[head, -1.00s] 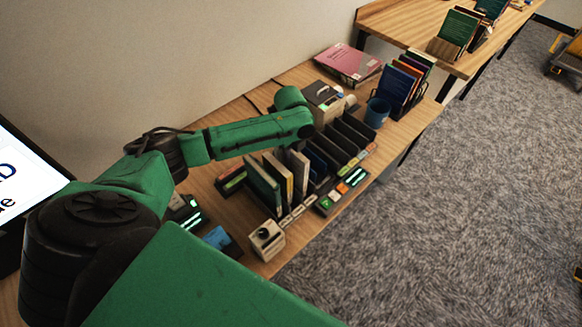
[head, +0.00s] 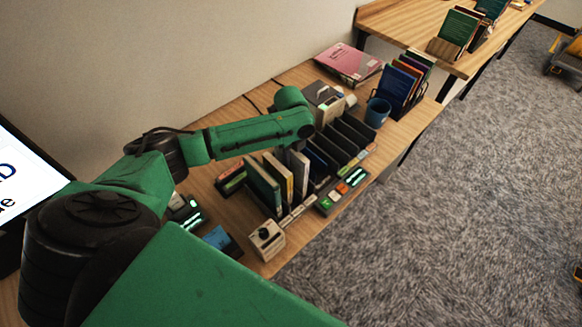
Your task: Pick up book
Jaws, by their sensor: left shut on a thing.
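Several books stand upright in a dark slotted sorter on the wooden desk. They include a dark green book (head: 262,186), a tan one (head: 279,176) and a pale grey one (head: 299,172). My left arm reaches over the sorter from the left. My left gripper (head: 298,149) points down at the pale grey book, partly hidden by my wrist. It is shut on a book, seemingly the pale grey one, which still stands among the slots. The fingertips are too small and dark to make out clearly. My right gripper is not in view.
Empty dark slots (head: 349,138) and a panel with lit buttons (head: 343,190) lie right of the books. A blue mug (head: 377,112), a rack of books (head: 404,84) and a pink book (head: 349,64) are farther back. A small beige box (head: 267,240) sits at the front edge.

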